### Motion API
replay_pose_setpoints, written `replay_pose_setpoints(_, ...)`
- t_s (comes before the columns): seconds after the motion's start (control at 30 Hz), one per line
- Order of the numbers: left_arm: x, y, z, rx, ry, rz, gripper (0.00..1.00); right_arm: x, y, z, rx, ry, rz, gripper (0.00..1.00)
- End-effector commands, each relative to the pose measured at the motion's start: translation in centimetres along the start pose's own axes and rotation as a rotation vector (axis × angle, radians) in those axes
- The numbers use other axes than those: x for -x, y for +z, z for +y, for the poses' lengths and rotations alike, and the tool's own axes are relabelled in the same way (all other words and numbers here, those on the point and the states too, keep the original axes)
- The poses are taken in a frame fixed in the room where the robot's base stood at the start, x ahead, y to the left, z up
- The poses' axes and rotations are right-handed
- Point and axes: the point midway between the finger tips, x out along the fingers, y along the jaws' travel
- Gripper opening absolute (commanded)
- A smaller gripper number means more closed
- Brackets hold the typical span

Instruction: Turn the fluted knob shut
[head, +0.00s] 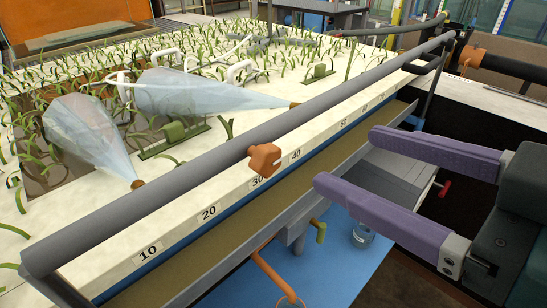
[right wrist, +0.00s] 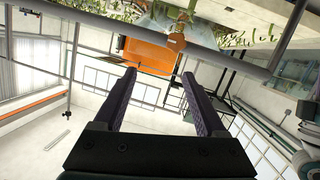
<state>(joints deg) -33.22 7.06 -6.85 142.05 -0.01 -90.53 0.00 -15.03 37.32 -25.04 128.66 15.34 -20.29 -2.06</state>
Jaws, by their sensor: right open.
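An orange-brown lobed knob (head: 265,160), which looks like the fluted knob, sits on the front side of the grey rail (head: 190,172), above the 30 mark. It also shows in the right wrist view (right wrist: 176,42), beyond the fingertips. Whether it is turned open or shut I cannot tell. My right gripper (head: 349,160) is open, with two purple fingers pointing left towards the knob. Nothing is between the fingers, and a clear gap separates them from the knob. In the right wrist view the open gripper (right wrist: 158,76) is empty. My left gripper is not in view.
The flume's white bed (head: 190,210) carries green plants, two translucent cones (head: 90,135) and a numbered scale strip. Below the rail are an olive handle (head: 320,231), an orange ring handle (head: 276,272) and a glass jar (head: 362,235) on blue. A red handle (head: 445,188) is near my fingers.

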Motion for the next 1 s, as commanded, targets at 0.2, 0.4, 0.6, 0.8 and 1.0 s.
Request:
replay_pose_setpoints(0.2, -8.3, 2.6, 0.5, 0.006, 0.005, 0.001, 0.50, -1.7, 5.1, -1.6, 0.059, -0.064, 0.200, 0.73)
replay_pose_setpoints(0.4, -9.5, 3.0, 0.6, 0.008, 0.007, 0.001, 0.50, -1.7, 5.2, -1.8, 0.071, -0.082, 0.270, 0.73)
replay_pose_setpoints(0.6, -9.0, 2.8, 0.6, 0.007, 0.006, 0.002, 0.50, -3.5, 4.1, -1.9, 0.069, -0.081, 0.280, 0.73)
replay_pose_setpoints(0.8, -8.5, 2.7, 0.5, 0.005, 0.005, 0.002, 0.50, -7.2, 3.1, -2.2, 0.069, -0.081, 0.278, 0.73)
replay_pose_setpoints(1.0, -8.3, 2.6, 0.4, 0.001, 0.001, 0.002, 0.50, -10.1, 2.5, -2.6, 0.069, -0.082, 0.275, 0.73)
